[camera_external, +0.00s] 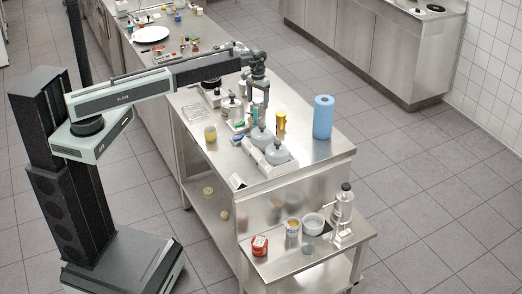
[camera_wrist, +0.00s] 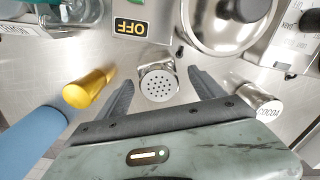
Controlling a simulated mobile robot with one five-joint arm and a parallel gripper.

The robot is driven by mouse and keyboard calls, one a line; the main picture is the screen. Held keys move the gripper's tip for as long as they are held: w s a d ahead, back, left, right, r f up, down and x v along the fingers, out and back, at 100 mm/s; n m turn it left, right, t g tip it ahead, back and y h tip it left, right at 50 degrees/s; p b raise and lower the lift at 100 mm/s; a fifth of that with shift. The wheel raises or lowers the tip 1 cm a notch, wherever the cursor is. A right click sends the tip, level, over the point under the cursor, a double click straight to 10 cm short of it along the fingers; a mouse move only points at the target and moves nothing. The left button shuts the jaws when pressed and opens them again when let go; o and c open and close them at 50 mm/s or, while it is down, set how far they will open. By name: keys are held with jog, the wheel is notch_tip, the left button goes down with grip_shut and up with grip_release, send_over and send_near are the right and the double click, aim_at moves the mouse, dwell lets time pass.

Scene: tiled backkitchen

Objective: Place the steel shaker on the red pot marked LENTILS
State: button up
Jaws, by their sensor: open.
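The steel shaker (camera_wrist: 158,82), with a round perforated top, stands on the steel worktop in the wrist view. My gripper (camera_wrist: 160,76) is open, with one finger on each side of the shaker and a visible gap to each. In the external view my gripper (camera_external: 257,108) points down over the worktop, and I cannot make out the shaker there. A small red pot (camera_external: 260,246) stands on the lower side table at the front in the external view; its marking is too small to read. The red pot is not in the wrist view.

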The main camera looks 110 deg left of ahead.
jog(key=f+b, duration=0.5)
jog(key=shift+w+a+f, duration=0.15)
jog(key=shift+a+f, duration=0.05)
jog(key=shift+f, duration=0.15)
jog(key=shift+r, duration=0.15)
jog(key=shift+c, duration=0.4)
grip_shut()
notch_tip(320, 180, up, 10)
jog(key=p, duration=1)
jog(key=shift+r, duration=0.15)
